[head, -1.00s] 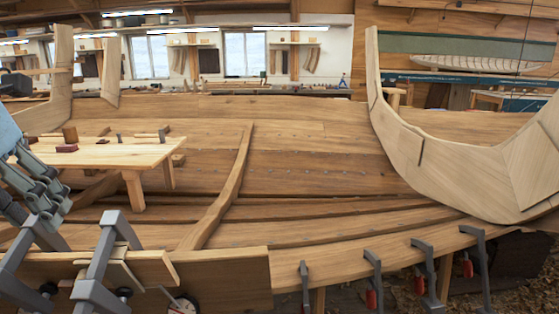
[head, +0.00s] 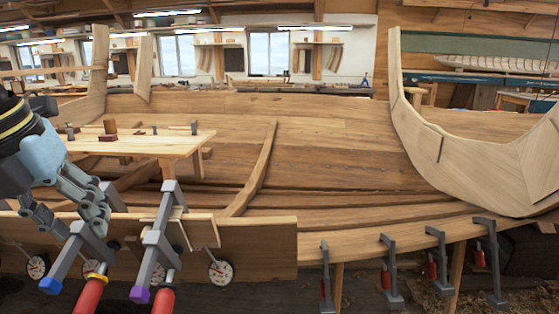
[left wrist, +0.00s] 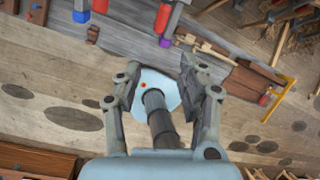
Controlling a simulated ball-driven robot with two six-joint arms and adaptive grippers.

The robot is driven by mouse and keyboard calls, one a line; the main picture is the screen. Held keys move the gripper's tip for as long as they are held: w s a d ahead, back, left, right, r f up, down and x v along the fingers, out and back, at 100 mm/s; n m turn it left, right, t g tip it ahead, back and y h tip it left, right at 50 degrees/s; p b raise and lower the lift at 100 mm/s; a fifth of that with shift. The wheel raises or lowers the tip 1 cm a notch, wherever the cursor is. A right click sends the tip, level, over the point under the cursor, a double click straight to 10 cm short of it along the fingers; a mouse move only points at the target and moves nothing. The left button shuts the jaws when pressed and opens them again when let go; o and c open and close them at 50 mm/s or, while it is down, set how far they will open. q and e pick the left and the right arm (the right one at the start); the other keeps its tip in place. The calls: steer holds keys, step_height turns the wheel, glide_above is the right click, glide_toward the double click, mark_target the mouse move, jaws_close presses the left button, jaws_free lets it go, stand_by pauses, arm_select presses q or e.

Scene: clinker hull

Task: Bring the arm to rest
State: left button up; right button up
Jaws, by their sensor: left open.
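My left gripper (head: 82,222) hangs fingers down at the left of the head view, at the end of my left arm. In that view its fingertips overlap the upper part of a grey clamp (head: 70,265); I cannot tell whether they touch. In the left wrist view the two fingers (left wrist: 160,72) stand apart, with nothing held between their tips. My right gripper is in neither view.
A second grey clamp (head: 152,252) stands beside the first on the hull's plank edge (head: 262,250). A small wooden table (head: 165,146) with tools lies behind my gripper. More clamps (head: 388,270) line the plank to the right. A curved stem timber (head: 460,165) rises at right.

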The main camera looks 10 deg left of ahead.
arm_select(q)
steer(key=s+d+f+n, duration=0.3)
steer(key=s+f+n, duration=0.45)
steer(key=n, duration=0.65)
steer(key=s+d+f+n, duration=0.3)
steer(key=s+f+n, duration=0.45)
steer(key=n, duration=0.75)
steer(key=s+a+f+g+y+b, duration=0.1)
steer(key=a+f+b, duration=0.15)
steer(key=f, duration=1.45)
steer(key=a+f+g+b, duration=0.1)
steer(key=f+b, duration=0.2)
steer(key=f, duration=1.5)
steer(key=s+f+g+b, duration=0.1)
steer(key=s+f+b, duration=0.3)
steer(key=s+f, duration=1.4)
steer(key=shift+a+f+n, duration=0.25)
steer(key=shift+f+n, duration=0.15)
steer(key=shift+f, duration=0.2)
